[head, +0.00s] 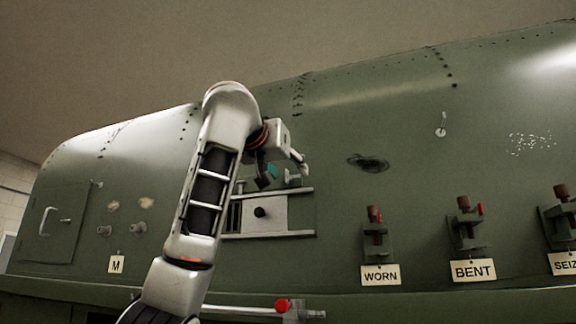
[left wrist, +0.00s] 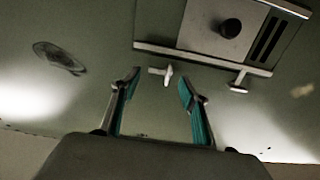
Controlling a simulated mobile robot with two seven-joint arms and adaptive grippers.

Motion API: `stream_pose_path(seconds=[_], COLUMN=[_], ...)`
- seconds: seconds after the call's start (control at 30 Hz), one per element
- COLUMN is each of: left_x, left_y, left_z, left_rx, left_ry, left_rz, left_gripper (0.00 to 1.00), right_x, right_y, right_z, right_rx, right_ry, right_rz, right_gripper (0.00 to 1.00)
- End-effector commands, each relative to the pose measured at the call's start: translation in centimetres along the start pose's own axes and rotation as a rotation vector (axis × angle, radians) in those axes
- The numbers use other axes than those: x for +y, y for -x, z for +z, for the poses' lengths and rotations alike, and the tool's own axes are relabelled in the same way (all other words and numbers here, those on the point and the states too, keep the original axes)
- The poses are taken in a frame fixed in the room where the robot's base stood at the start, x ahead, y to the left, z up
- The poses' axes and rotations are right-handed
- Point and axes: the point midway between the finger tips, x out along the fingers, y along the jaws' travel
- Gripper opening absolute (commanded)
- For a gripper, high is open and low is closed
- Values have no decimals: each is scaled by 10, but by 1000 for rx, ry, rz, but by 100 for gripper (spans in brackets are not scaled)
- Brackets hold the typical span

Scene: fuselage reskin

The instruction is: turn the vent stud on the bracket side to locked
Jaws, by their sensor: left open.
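The vent panel (head: 288,214) is a pale sliding plate with a dark knob and slats between two rails on the green fuselage skin. It also shows, turned over, in the left wrist view (left wrist: 205,30). The bracket-side vent stud (head: 293,178) is a small pale T-shaped piece by the upper rail. In the left wrist view this stud (left wrist: 166,74) lies between my fingertips, with a gap on both sides. The other stud (left wrist: 238,82) is by the same rail. My left gripper (head: 285,167) is open; its teal-padded fingers (left wrist: 160,76) straddle the bracket-side stud, apparently without touching it.
Brackets labelled WORN (head: 376,240), BENT (head: 467,228) and SEIZ... (head: 560,217) stand to the right. A dark dent (head: 368,162) is right of the vent. A small hatch (head: 55,222) and an M tag (head: 116,264) are at left. The skin around the stud is mostly clear.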

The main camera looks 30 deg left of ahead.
Motion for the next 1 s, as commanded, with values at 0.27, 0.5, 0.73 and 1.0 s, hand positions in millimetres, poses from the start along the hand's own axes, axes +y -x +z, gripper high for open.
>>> stream_pose_path(seconds=[0.27,0.5,0.73,1.0], left_x=[0,0,3,7], left_y=[-15,-15,-15,-15], left_z=[1,1,1,3], left_rx=[-1,-1,-1,-2], left_ry=[0,-1,-2,-18], left_rz=[1,0,5,12], left_gripper=[44,29,0,0], right_x=[1,1,1,0], right_y=[3,3,3,2], right_z=[-6,-6,-6,-6], right_rx=[4,4,4,4], right_ry=[1,0,0,-1], right_rz=[1,1,1,1], right_gripper=[40,40,40,40])
